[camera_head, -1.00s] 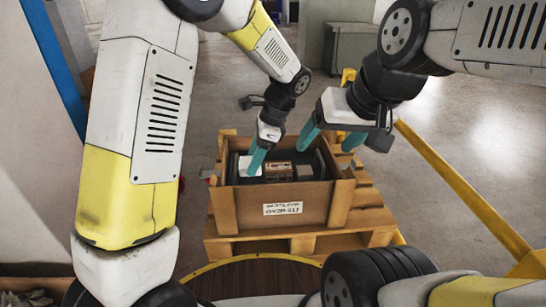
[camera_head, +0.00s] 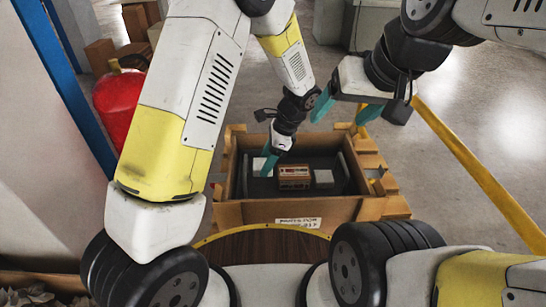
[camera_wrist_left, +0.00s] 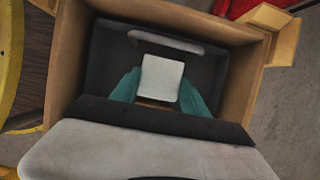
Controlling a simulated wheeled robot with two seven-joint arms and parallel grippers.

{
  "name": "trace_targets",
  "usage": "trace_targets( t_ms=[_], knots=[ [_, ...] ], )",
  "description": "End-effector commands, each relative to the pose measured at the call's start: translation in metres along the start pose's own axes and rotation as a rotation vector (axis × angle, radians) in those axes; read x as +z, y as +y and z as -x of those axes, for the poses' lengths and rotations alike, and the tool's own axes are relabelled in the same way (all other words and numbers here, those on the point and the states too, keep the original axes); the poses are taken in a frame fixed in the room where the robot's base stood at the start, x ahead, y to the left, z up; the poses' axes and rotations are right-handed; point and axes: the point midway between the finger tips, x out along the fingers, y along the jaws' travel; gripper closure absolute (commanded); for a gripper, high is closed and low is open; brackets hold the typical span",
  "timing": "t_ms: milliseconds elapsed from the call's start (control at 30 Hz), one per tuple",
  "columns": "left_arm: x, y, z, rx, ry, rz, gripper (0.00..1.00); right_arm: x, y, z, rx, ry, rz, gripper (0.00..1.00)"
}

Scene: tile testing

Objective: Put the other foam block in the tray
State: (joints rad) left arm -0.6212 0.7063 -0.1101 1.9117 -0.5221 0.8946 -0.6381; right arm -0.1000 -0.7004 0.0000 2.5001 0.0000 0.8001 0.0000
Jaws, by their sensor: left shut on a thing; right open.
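My left gripper (camera_head: 269,164) reaches down into a wooden crate (camera_head: 262,210) and is shut on a pale foam block (camera_head: 261,166). In the left wrist view the block (camera_wrist_left: 161,78) sits between the teal fingers, over a dark tray (camera_wrist_left: 107,52) that lies in the crate. I cannot tell whether the block touches the tray floor. In the head view a brown box (camera_head: 293,177) and a grey block (camera_head: 323,178) sit in the tray, right of my left gripper. My right gripper (camera_head: 345,109) is open and empty, above the crate's far right side.
The crate's walls stand around the tray on all sides. A yellow rail (camera_head: 470,165) runs across the floor on the right. A red object (camera_head: 118,105) and a blue post (camera_head: 75,90) stand at the left. A round brown wooden surface (camera_head: 262,247) lies in front of the crate.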

Motion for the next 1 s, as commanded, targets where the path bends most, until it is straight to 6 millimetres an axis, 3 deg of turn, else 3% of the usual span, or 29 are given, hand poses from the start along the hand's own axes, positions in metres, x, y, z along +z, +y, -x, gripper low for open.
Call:
trace_targets(
  t_ms=[500, 833, 867, 967, 1000],
  knots=[
    [-0.022, 0.000, -0.054, 0.000, -0.001, -0.001, 0.84, 0.000, 0.000, 0.000, 0.000, 0.000, 0.000, 0.25],
    [-0.024, 0.000, -0.056, 0.000, 0.000, 0.001, 0.84, 0.000, 0.000, 0.000, 0.000, 0.000, 0.000, 0.25],
    [-0.024, 0.000, -0.057, -0.001, 0.000, 0.001, 0.45, 0.000, 0.000, 0.000, 0.000, 0.000, 0.000, 0.25],
    [-0.024, 0.000, -0.056, -0.001, 0.001, 0.001, 0.25, 0.000, 0.000, 0.000, 0.000, 0.000, 0.000, 0.25],
    [-0.024, 0.000, -0.056, -0.001, 0.001, 0.001, 0.25, 0.000, 0.000, 0.000, 0.000, 0.000, 0.000, 0.25]
  ],
)
